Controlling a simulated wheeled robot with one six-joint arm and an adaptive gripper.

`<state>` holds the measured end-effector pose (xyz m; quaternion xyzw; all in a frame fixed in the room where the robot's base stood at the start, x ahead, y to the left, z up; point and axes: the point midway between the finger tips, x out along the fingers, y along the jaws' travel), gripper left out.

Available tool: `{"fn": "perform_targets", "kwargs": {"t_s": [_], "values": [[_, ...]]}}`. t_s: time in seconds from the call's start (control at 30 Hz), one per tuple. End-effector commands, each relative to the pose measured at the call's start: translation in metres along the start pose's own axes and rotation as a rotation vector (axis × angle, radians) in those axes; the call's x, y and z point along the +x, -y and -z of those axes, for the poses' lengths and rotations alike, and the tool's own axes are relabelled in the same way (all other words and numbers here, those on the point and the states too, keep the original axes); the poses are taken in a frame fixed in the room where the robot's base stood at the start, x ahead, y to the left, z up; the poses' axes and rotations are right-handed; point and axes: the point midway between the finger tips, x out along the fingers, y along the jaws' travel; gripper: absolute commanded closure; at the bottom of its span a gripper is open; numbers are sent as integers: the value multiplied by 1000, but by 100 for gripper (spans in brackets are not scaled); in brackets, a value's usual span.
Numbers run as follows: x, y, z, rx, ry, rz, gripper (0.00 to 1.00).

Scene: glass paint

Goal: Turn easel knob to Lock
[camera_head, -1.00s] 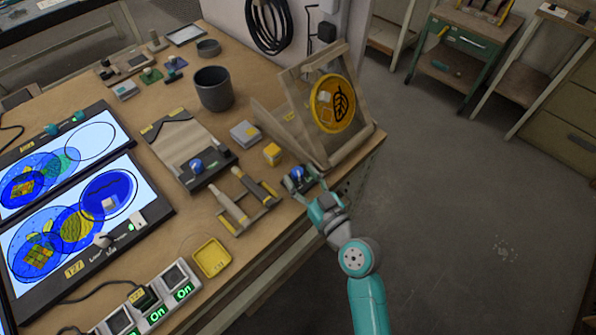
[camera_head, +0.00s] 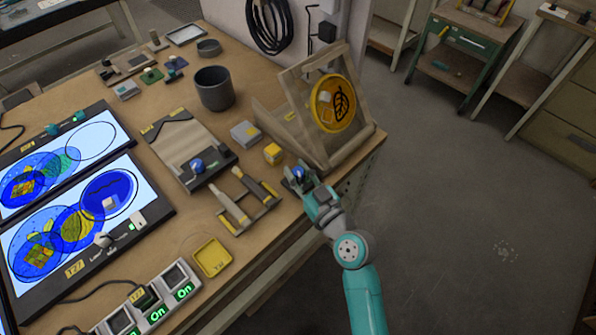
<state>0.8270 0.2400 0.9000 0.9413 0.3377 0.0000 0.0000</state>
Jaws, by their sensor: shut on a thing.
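The wooden easel (camera_head: 291,112) stands at the right edge of the workbench and holds a round yellow disc (camera_head: 334,103) with a dark leaf outline. A blue knob (camera_head: 298,172) shows at the easel's front base. My gripper (camera_head: 299,178) comes from the lower right and is shut on this knob. The gripper fingers partly cover the knob. I cannot read any Lock mark or tell the knob's exact angle.
A small yellow block (camera_head: 272,153) and a rack with brushes (camera_head: 249,202) lie close to the left of my gripper. A board with another blue knob (camera_head: 197,166) lies farther left. A grey cup (camera_head: 214,88) stands behind. Open floor (camera_head: 470,240) lies right of the bench.

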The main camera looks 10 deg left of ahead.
Motion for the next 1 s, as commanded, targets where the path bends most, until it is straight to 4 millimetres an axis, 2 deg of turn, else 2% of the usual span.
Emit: {"fn": "perform_targets", "kwargs": {"t_s": [0.37, 1.0], "values": [[0, -2, 0, 1, -1, 127, 100], [1, -2, 1, -2, -1, 566, 100]]}}
